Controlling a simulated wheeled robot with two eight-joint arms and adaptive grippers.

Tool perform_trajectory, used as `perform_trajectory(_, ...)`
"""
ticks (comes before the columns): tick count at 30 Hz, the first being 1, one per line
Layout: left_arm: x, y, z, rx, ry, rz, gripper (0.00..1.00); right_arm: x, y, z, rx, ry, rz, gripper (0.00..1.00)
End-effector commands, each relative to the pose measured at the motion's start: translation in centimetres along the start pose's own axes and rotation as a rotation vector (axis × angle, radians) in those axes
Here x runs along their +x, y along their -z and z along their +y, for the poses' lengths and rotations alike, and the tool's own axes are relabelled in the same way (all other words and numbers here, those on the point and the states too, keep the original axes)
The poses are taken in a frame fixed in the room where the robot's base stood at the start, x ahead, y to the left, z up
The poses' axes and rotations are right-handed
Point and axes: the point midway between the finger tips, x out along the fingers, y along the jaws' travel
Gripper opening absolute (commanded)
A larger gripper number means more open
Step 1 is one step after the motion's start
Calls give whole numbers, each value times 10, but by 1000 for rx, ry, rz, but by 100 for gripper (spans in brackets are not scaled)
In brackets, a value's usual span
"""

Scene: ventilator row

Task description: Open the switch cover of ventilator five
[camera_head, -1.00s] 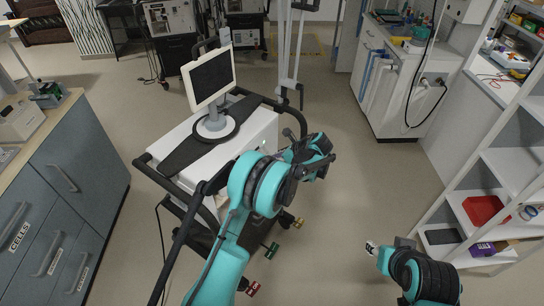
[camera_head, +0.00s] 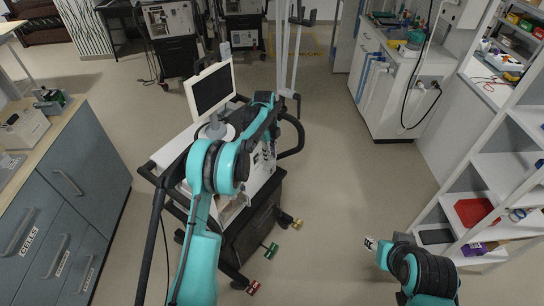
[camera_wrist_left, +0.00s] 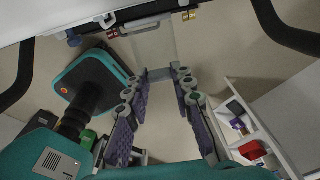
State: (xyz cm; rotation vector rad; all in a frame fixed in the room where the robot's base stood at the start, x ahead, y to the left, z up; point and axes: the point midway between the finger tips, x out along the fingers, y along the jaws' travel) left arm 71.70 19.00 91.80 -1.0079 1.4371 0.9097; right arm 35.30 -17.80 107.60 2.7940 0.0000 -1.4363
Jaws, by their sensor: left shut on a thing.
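The ventilator is a white cart (camera_head: 160,158) with a dark base and a tilted monitor (camera_head: 211,91), left of centre. Its pale body edge also shows along the top of the left wrist view (camera_wrist_left: 60,17). My left gripper (camera_head: 270,137) is at the front-right side of the body, mostly hidden by its own arm. In the left wrist view its two fingers (camera_wrist_left: 159,76) close on a small grey part between their tips. I cannot make out clearly whether this is the switch cover. My right gripper (camera_head: 371,243) is low at the right, away from the ventilator, its jaws unclear.
Blue-grey drawers (camera_head: 65,190) stand at the left. A white open shelf (camera_head: 500,180) with a red bin (camera_head: 474,211) stands at the right. Coloured caster pedals, one green (camera_head: 270,251), jut from the cart's base. Floor (camera_head: 335,190) right of the cart is clear.

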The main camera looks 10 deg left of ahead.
Motion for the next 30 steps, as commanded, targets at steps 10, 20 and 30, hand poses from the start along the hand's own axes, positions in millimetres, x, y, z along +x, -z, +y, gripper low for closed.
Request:
perform_trajectory(10, -7, -6, 0, -1, -1, 143, 0, -4, 3, 0, 0, 0, 0, 40)
perform_trajectory(20, -8, -6, 0, 0, -2, 170, 0, -4, 3, 0, 0, 0, 0, 40)
perform_trajectory(30, -8, -6, 0, 0, -2, 169, 45, -4, 3, 0, 0, 0, 0, 40)
